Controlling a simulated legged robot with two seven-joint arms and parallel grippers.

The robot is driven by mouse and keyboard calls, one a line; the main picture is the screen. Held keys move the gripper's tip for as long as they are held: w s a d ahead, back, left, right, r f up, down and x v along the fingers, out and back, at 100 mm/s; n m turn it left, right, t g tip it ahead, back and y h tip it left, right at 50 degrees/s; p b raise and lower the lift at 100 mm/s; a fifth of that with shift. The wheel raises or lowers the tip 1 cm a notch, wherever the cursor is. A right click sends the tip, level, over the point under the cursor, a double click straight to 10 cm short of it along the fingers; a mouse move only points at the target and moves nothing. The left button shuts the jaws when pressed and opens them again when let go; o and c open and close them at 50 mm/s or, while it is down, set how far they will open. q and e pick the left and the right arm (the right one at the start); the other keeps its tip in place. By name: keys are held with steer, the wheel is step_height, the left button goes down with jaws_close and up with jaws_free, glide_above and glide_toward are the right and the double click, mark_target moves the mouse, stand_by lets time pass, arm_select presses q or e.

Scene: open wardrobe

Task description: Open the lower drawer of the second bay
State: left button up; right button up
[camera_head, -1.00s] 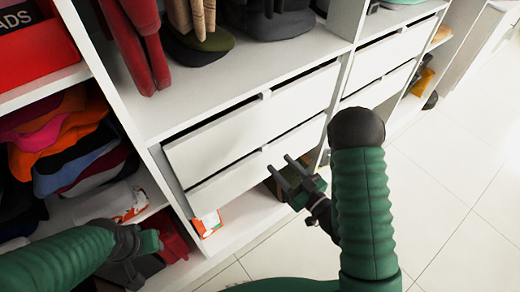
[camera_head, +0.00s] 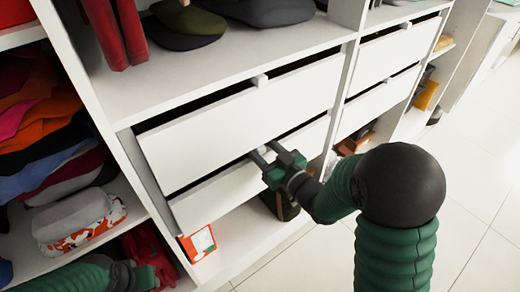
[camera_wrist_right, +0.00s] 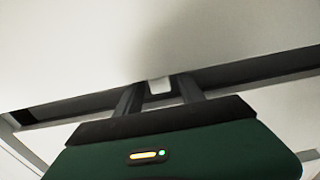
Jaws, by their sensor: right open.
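The lower drawer (camera_head: 222,194) of the middle bay is a white front below the upper drawer (camera_head: 240,122), with a dark gap along its top edge. Its small white handle (camera_wrist_right: 158,86) shows in the right wrist view between the two fingers of my right gripper (camera_wrist_right: 158,98). In the head view my right gripper (camera_head: 265,152) is at the middle of that drawer's top edge, open, with a finger on either side of the handle. The fingers partly hide the handle there. My left gripper (camera_head: 145,274) is low at the left, partly cut off, away from the drawers.
Folded clothes (camera_head: 40,140) fill the left bay, with a patterned white bundle (camera_head: 75,220) below. An orange box (camera_head: 198,243) stands under the lower drawer. More drawers (camera_head: 385,75) are to the right. The tiled floor (camera_head: 475,165) at right is clear.

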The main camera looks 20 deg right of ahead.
steer(key=shift+c, duration=0.2)
jaws_close()
stand_by(1.2)
